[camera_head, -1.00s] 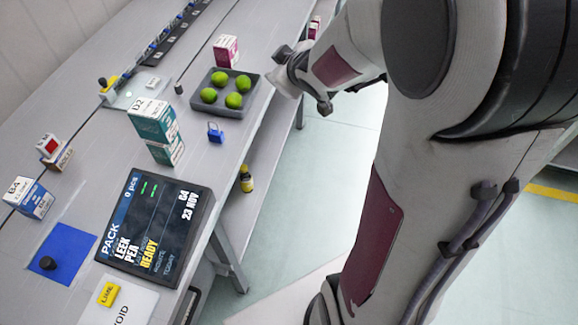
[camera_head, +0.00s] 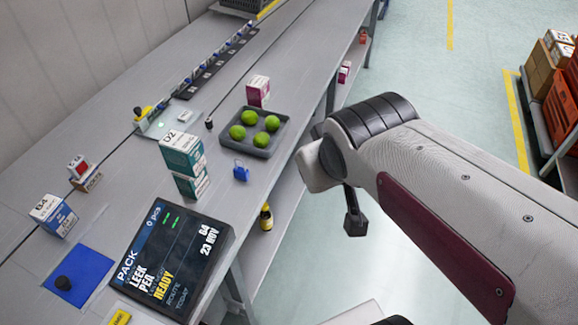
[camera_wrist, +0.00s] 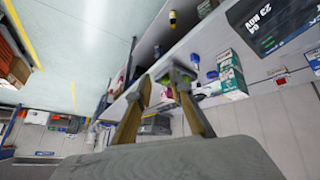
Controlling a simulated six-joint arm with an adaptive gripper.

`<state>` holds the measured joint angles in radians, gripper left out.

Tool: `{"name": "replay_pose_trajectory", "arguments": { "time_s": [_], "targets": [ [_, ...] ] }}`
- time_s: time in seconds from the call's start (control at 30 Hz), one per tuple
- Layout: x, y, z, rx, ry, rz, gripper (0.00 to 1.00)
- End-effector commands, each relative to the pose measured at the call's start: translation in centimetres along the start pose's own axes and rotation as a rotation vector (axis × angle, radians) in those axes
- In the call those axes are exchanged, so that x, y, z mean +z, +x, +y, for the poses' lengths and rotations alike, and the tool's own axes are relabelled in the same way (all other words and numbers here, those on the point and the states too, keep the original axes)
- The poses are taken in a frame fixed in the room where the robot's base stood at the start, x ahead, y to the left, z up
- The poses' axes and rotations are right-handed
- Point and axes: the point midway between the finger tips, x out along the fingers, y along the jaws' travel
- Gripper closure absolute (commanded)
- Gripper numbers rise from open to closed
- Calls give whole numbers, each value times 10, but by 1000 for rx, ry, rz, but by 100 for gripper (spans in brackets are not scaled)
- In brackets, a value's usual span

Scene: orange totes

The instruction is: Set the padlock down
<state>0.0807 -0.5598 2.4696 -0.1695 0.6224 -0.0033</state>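The blue padlock (camera_head: 241,173) stands on the grey bench near its front edge, between the teal boxes (camera_head: 184,156) and the dark tray of limes (camera_head: 250,144). My gripper (camera_wrist: 163,80) shows two tan fingers with a gap between the tips in the wrist view, and I see nothing held there. In the head view, my wrist hides most of the gripper, to the right of the padlock and clear of it. Small blue things show past the fingers in the wrist view; which one is the padlock is hard to tell.
A tilted dark screen (camera_head: 173,262) stands at the front of the bench. A blue mat (camera_head: 79,276) with a black knob, a blue-white box (camera_head: 53,216) and a pink-white box (camera_head: 258,91) are also on it. A yellow-black bottle (camera_head: 266,217) sits on the lower shelf.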

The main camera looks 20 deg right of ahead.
Motion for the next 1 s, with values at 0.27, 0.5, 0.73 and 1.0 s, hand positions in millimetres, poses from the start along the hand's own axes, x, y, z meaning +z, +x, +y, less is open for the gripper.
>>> {"name": "replay_pose_trajectory", "arguments": {
  "time_s": [0.27, 0.5, 0.73, 1.0],
  "targets": [
    [48, -38, -37, -109, 54, -79, 79],
    [65, -49, -49, -149, 66, -111, 79],
    [66, -49, -50, -150, 67, -112, 79],
    [65, -49, -49, -149, 67, -111, 79]
  ]
}}
